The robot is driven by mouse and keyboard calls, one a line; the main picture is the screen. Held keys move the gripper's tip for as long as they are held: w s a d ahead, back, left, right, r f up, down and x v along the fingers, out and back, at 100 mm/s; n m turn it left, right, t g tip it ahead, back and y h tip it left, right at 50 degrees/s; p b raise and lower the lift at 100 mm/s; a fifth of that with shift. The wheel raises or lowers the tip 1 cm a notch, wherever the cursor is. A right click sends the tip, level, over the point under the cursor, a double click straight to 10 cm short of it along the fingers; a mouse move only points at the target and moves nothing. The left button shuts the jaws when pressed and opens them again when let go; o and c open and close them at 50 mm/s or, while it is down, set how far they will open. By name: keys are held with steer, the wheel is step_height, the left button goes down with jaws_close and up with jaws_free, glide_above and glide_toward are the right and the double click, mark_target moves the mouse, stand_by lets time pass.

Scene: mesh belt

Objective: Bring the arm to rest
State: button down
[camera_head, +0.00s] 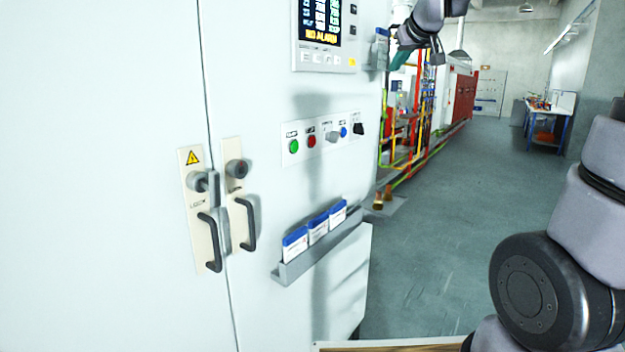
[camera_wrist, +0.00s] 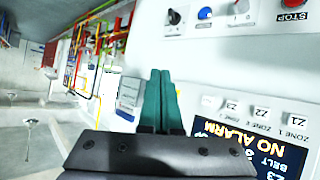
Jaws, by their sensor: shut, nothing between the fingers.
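My arm (camera_head: 560,260) shows at the right edge of the head view, and its far end reaches in at the top. Whether the fingers touch the cabinet cannot be told.
The cabinet carries a display (camera_head: 325,35), a button strip (camera_head: 325,138), handles (camera_head: 210,240) and a rack (camera_head: 320,247) with blue-and-white packets. A small blue-and-white packet (camera_head: 381,48) sits at its edge near my gripper. Colored pipes (camera_head: 405,150) stand beyond. The grey floor (camera_head: 440,240) at right is open.

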steer(key=s+d+f+m+g, duration=0.1)
steer(key=s+f, duration=0.4)
steer(key=s, duration=0.8)
steer(key=s+d+f+m+g, duration=0.2)
steer(key=s+f+m, duration=0.4)
steer(key=s, duration=0.8)
steer(key=shift+g, duration=0.7)
steer(key=shift+s, duration=0.15)
